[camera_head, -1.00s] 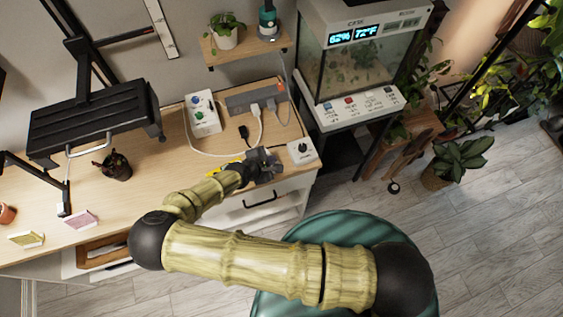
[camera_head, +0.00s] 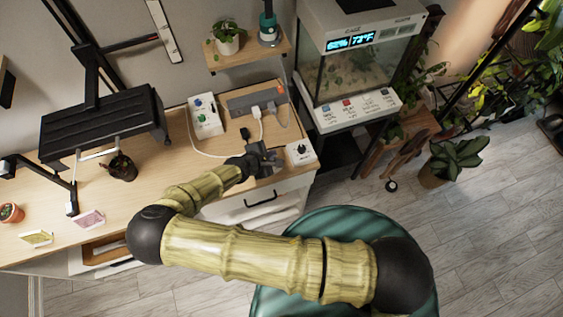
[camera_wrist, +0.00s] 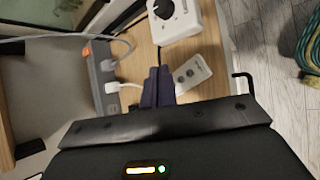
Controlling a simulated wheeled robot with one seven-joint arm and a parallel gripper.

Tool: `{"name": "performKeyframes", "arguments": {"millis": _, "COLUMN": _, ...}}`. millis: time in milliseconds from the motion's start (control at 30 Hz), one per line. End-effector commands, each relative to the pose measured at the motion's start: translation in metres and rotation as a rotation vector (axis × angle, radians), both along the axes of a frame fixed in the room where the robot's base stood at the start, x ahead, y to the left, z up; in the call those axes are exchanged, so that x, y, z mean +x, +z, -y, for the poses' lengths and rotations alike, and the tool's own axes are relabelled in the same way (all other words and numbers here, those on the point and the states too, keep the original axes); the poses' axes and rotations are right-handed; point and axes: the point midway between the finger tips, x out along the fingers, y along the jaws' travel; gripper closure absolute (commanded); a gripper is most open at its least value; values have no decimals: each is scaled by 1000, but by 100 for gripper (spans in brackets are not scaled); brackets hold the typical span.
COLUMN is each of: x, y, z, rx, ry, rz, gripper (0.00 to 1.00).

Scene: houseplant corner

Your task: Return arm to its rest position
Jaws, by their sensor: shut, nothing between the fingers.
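My arm, with bamboo-textured links, reaches from the lower right across to the wooden desk (camera_head: 165,200). My gripper (camera_head: 275,160) is over the right end of the desk, beside the white box with a black dial (camera_head: 300,152). In the wrist view my gripper (camera_wrist: 160,75) shows its two dark fingers together and empty. The dial box (camera_wrist: 175,18) is just beyond the fingertips, and a small white remote-like item (camera_wrist: 192,72) lies on the desk beside the fingers.
A grey power strip (camera_head: 257,98) with white plugs and a cable lies behind my gripper. A white box with coloured knobs (camera_head: 205,117) stands left of it. A glass terrarium (camera_head: 358,75) stands at the right. A teal round seat (camera_head: 300,290) is below my arm.

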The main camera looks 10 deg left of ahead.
Motion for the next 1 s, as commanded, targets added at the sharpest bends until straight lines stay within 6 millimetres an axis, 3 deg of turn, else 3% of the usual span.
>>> {"name": "performKeyframes", "arguments": {"millis": 767, "x": 1, "y": 0, "z": 2, "rx": 4, "ry": -12, "rz": -4, "gripper": 100}}
{"name": "performKeyframes", "arguments": {"millis": 1000, "x": 3, "y": 6, "z": 29, "rx": 107, "ry": -214, "rz": -82, "gripper": 100}}
